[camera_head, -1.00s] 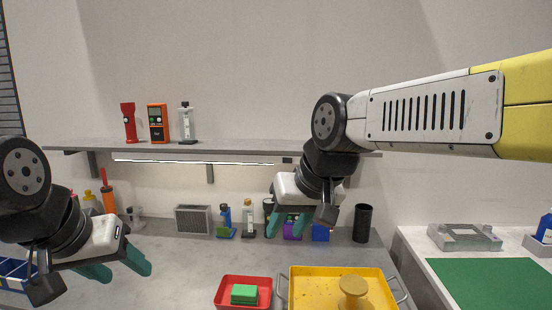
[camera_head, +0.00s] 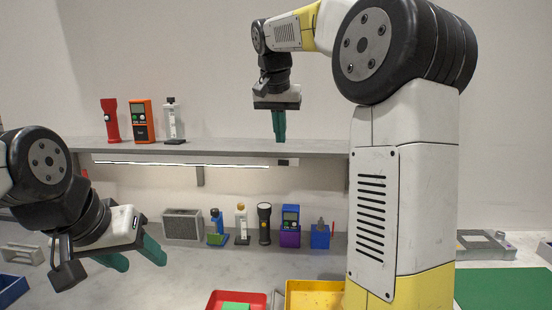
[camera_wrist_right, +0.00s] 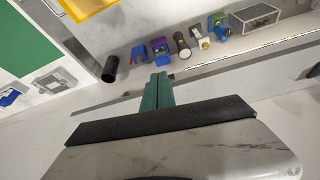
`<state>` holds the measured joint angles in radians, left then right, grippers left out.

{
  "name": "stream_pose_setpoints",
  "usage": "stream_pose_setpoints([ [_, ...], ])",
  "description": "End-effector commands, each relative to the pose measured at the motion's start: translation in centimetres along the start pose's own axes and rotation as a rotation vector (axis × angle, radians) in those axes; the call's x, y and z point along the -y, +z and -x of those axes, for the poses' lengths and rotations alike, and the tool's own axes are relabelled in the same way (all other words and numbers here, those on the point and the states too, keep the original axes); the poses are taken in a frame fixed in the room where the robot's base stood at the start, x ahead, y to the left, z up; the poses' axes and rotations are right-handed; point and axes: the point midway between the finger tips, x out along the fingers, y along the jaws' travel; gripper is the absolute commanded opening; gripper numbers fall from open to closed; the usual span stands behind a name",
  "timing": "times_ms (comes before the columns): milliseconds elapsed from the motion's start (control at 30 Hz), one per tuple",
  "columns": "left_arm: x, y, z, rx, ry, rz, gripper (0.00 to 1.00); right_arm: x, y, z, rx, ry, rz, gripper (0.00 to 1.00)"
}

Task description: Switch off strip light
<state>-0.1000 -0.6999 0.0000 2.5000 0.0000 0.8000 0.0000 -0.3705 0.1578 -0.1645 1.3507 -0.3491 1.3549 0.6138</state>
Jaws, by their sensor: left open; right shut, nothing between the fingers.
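The strip light (camera_head: 180,164) is a thin, bright bar under the grey shelf's front edge in the head view, and it is lit. A small dark block (camera_head: 287,162), perhaps its switch, sits at its right end. In the right wrist view the light (camera_wrist_right: 250,52) runs diagonally at upper right. My right gripper (camera_head: 279,138) is shut and empty, pointing down at the shelf's right part, just above or in front of the dark block; I cannot tell if it touches. Its green fingers also show in the wrist view (camera_wrist_right: 157,92). My left gripper (camera_head: 138,258) is open and empty at lower left.
The shelf (camera_head: 230,147) holds a red flashlight (camera_head: 109,120), an orange meter (camera_head: 142,121) and a white device (camera_head: 172,121). Several tools stand on the counter below. A red tray (camera_head: 212,301) and yellow tray (camera_head: 315,296) are in front. My right arm hides the right side.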

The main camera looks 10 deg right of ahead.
Motion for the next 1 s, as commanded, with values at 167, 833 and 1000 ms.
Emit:
stream_pose_setpoints([
  [167, 0.0, 0.0, 0.0, 0.0, 0.0, 0.0, 0.53, 0.0, 0.0, 0.0, 0.0, -0.001, 0.0, 0.0],
  [833, 0.0, 0.0, 0.0, 0.0, 0.0, 0.0, 0.53, -0.1, 0.1, -9.7, 0.003, 0.001, 0.0, 0.0],
  [1000, 0.0, 0.0, 0.0, 0.0, 0.0, 0.0, 0.53, -0.1, -2.1, -11.0, 0.0, 0.0, -0.002, 0.0],
])
